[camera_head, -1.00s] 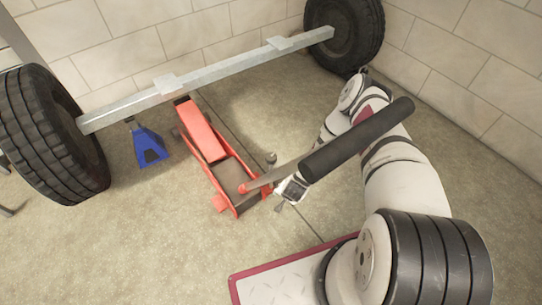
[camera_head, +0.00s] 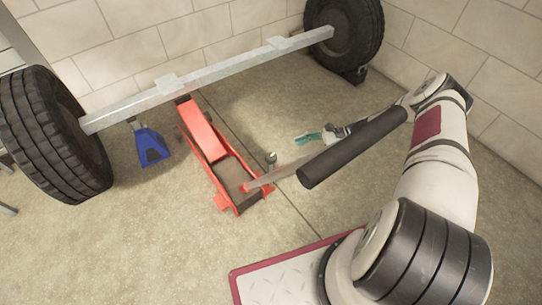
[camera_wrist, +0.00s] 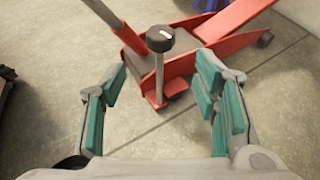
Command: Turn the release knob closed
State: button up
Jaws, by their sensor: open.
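The release knob (camera_wrist: 160,39) is a black round cap with a short white mark on top, standing on a thin grey post beside the red floor jack (camera_wrist: 180,70). In the head view the knob (camera_head: 271,157) is small, near the base of the jack handle. The red jack (camera_head: 205,137) lies under the axle. My gripper (camera_head: 304,137) has teal finger pads and is open and empty. It is right of the knob and slightly beyond it in the head view. In the wrist view the knob shows ahead, between and beyond the fingers, not touched.
The jack's handle with its long black grip (camera_head: 352,148) slants up in front of my gripper. A silver axle (camera_head: 215,75) with a tyre (camera_head: 45,130) at each end spans the back, near the block wall. A blue stand (camera_head: 150,146) is at left. The front-left floor is clear.

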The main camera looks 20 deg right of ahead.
aim_at(273, 156)
jog(key=b+x, duration=0.1)
jog(key=x, duration=0.3)
jog(key=b+x, duration=0.1)
jog(key=x, duration=0.3)
jog(key=r+x, duration=0.1)
jog(key=x, duration=0.4)
jog(key=shift+w+a+b, duration=0.1)
jog(key=shift+a+b, duration=0.1)
jog(key=shift+b, duration=0.2)
jog(key=c, duration=1.1)
